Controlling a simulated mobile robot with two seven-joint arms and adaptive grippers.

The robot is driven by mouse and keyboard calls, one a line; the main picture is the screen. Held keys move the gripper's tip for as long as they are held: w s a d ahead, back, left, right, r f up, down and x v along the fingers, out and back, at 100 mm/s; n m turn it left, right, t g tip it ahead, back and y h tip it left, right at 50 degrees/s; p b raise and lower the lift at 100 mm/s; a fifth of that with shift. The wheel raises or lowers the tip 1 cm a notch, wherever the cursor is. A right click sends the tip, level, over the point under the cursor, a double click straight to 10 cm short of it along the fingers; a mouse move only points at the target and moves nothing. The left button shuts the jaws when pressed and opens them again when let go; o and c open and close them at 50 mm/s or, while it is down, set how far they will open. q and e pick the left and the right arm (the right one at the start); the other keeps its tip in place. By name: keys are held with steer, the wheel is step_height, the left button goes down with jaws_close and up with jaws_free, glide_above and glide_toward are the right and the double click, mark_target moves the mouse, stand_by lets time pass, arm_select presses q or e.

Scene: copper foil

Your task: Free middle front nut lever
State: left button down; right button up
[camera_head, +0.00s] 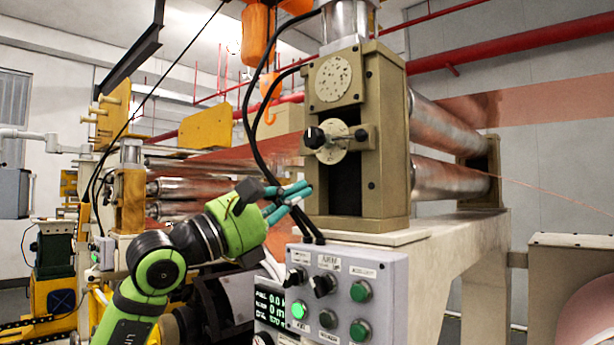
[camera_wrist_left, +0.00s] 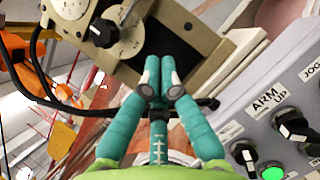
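The nut lever with its black knob (camera_head: 315,138) sits on a round pale disc (camera_head: 331,152) on the front of the beige roller stand (camera_head: 385,150). In the left wrist view the black knob (camera_wrist_left: 103,32) shows at the upper left, beside the disc (camera_wrist_left: 130,42). My left gripper (camera_head: 303,191) has teal fingers and is below and left of the lever, in front of the stand's lower left edge, apart from the knob. In the left wrist view its fingertips (camera_wrist_left: 159,77) are drawn close together with nothing visible between them. My right gripper is not in view.
A grey control panel (camera_head: 340,262) with black switches and green buttons stands below and right of my left gripper. Black cables (camera_head: 252,110) hang down just left of the stand. Steel rollers (camera_head: 450,130) and copper foil (camera_head: 560,100) extend to the right.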

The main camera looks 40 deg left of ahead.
arm_select(q)
steer(key=p, duration=0.5)
glide_toward(362, 149)
steer(key=w, duration=0.4)
steer(key=d+r+p, duration=0.1)
steer(key=w+r+p, duration=0.1)
steer(key=shift+d+r+p, duration=0.2)
steer(key=shift+d+p, duration=0.1)
steer(key=shift+d, duration=0.1)
steer(key=shift+d+r, duration=0.1)
steer(key=shift+w, duration=0.1)
